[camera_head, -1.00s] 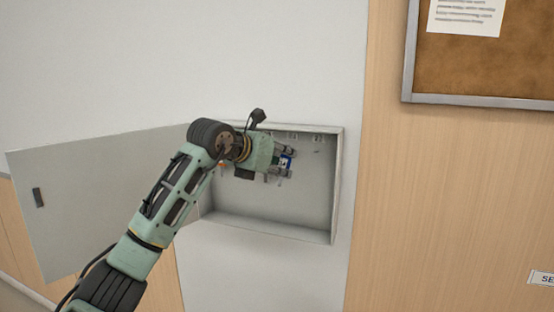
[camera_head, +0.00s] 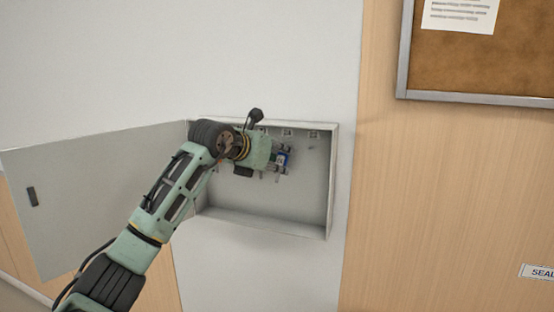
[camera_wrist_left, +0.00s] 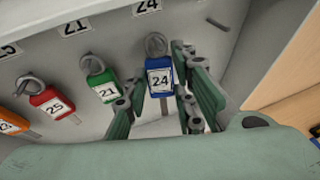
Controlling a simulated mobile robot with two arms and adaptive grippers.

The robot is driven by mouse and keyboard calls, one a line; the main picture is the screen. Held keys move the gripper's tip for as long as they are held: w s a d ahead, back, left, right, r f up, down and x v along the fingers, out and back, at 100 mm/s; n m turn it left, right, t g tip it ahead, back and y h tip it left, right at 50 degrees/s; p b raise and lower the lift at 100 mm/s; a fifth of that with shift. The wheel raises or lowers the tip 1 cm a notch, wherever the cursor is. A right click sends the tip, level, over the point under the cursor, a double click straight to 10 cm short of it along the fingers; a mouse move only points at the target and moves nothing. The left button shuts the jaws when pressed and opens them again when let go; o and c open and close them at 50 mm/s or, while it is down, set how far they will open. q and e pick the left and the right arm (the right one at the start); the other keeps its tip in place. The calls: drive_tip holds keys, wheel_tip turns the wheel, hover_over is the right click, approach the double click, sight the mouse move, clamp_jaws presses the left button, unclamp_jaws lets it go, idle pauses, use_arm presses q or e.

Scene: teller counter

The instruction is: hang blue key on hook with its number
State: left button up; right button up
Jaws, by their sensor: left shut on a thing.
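The blue key tag (camera_wrist_left: 160,80), marked 24, hangs upright below its metal ring (camera_wrist_left: 156,45) in the left wrist view. My left gripper (camera_wrist_left: 166,88) is shut on the blue key, with a finger on each side of the tag. The wall label 24 (camera_wrist_left: 147,5) is just above the ring. I cannot tell whether the ring is around the hook there. In the head view the blue key (camera_head: 282,159) shows between the fingers of my left gripper (camera_head: 284,158), inside the open key cabinet (camera_head: 265,222). My right gripper is not in view.
A green tag 21 (camera_wrist_left: 104,86), a red tag 25 (camera_wrist_left: 51,102) and an orange tag (camera_wrist_left: 12,122) hang left of the blue key. A bare peg (camera_wrist_left: 217,24) is to the right. The cabinet door (camera_head: 95,190) stands open to the left.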

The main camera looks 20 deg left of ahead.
use_arm(q)
drive_tip(key=o, duration=1.1)
